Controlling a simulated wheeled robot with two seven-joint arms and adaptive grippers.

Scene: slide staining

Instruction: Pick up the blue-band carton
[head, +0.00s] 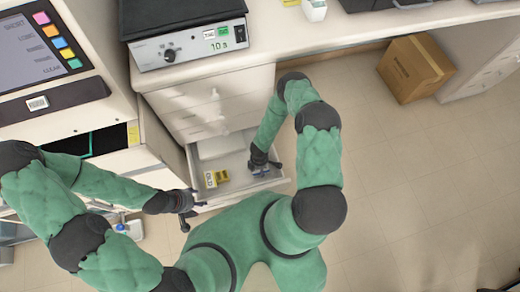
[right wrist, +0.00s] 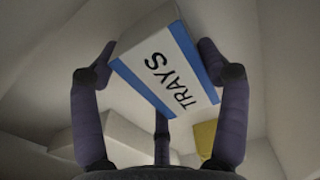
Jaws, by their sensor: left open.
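The blue-band carton (right wrist: 165,62) is white with blue edges and the word TRAYS, and sits between the fingers of my right gripper (right wrist: 155,65) in the right wrist view. The fingers flank it closely; whether they press on it I cannot tell. In the head view my right gripper (head: 265,168) reaches down into the open drawer (head: 228,160) and mostly covers the carton. My left gripper (head: 187,212) is open and empty by the drawer's front left corner.
A yellow carton (head: 216,178) lies in the drawer, left of my right gripper. The drawer's walls surround that gripper closely. A counter with a hotplate (head: 190,40) is above, a screen unit (head: 45,45) at the left. A cardboard box (head: 415,68) stands on clear floor at the right.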

